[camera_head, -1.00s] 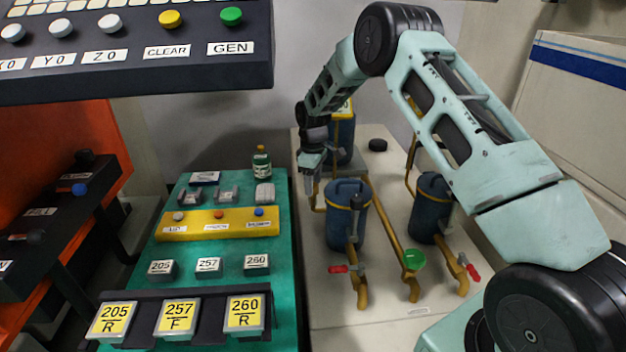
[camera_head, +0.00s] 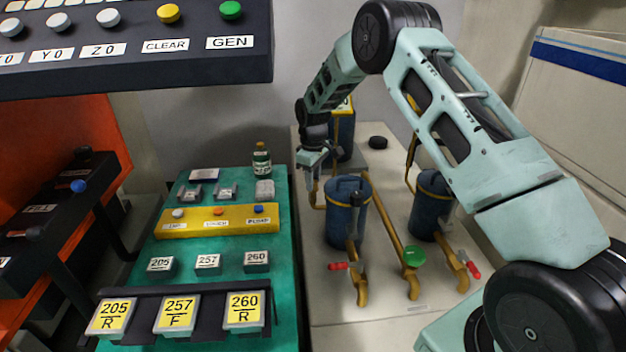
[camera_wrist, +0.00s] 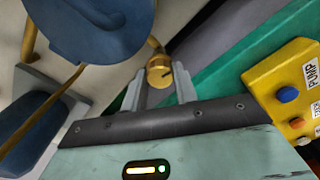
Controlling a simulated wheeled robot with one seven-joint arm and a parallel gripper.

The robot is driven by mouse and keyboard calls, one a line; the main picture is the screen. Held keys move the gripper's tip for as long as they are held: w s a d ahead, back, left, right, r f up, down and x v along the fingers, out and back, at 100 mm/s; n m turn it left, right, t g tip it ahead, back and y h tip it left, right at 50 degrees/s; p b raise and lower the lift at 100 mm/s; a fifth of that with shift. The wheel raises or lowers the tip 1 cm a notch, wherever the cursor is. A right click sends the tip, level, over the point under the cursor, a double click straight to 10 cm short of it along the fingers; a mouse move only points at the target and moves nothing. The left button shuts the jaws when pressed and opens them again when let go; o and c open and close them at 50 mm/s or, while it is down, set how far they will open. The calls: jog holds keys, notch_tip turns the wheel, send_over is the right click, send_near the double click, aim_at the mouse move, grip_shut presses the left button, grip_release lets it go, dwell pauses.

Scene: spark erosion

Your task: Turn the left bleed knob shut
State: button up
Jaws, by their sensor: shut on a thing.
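The left bleed knob (camera_wrist: 159,74) is a small brass-coloured round knob with a dark slot mark, seen between my fingertips in the wrist view. My gripper (camera_wrist: 161,88) is shut on it, one grey finger on each side. In the head view my gripper (camera_head: 312,180) points down at the left side of the left blue canister (camera_head: 345,225), near its brass pipe. The knob itself is hard to make out there. In the wrist view the large blue canister (camera_wrist: 95,25) is close above and left of the fingers.
The right blue canister (camera_head: 432,205), a green valve handle (camera_head: 413,256) and red-handled taps (camera_head: 338,266) stand on the pale bench. A green board with a yellow button strip (camera_head: 218,221) lies left.

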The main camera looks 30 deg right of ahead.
jog(key=m+b, duration=0.1)
jog(key=m, duration=0.8)
jog(key=shift+b, duration=0.3)
jog(key=m, duration=0.4)
jog(key=shift+r, duration=0.1)
jog(key=shift+m, duration=1.8)
jog(key=shift+w, duration=0.1)
jog(key=o, duration=1)
notch_tip(320, 180, up, 17)
jog(key=b, duration=0.2)
jog(key=shift+r+b, duration=0.2)
jog(key=shift+b, duration=0.1)
